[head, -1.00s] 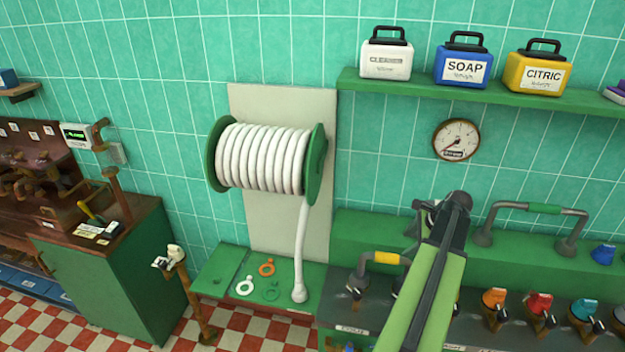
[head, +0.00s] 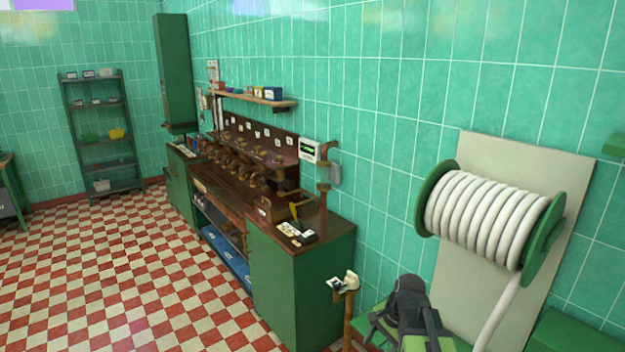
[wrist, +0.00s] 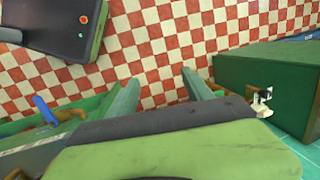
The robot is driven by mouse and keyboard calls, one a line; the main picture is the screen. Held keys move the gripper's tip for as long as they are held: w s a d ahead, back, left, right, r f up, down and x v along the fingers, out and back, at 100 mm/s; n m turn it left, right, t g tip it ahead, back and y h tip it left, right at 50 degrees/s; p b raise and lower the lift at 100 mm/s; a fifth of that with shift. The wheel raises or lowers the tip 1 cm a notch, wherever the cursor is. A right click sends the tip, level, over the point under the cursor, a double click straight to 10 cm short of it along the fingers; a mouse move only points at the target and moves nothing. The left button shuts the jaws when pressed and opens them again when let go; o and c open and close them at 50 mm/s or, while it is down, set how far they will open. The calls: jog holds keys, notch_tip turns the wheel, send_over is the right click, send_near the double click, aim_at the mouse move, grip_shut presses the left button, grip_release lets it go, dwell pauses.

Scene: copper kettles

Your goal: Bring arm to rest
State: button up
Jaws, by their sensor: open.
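My gripper (wrist: 160,76) shows in the wrist view with its two fingers spread apart. Nothing is between them, and the checkered floor shows through the gap. In the head view part of my arm (head: 408,305) stands at the bottom, right of the middle, in front of the hose reel's panel. My fingers cannot be made out in the head view.
A white hose reel (head: 490,215) hangs on the tiled wall at right. A dark-topped green cabinet (head: 300,285) stands left of my arm, with a brown post and white fitting (head: 345,285) nearby. A shelf rack (head: 100,135) stands far left. The checkered floor (head: 100,270) is clear.

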jog(key=s+a+f+n+g+h, duration=0.1)
jog(key=s+a+n, duration=0.3)
jog(key=n, duration=0.7)
jog(key=shift+s+f+h+b, duration=0.4)
jog(key=shift+s+f+h, duration=0.15)
jog(key=shift+s+h, duration=0.2)
jog(key=shift+a, duration=0.1)
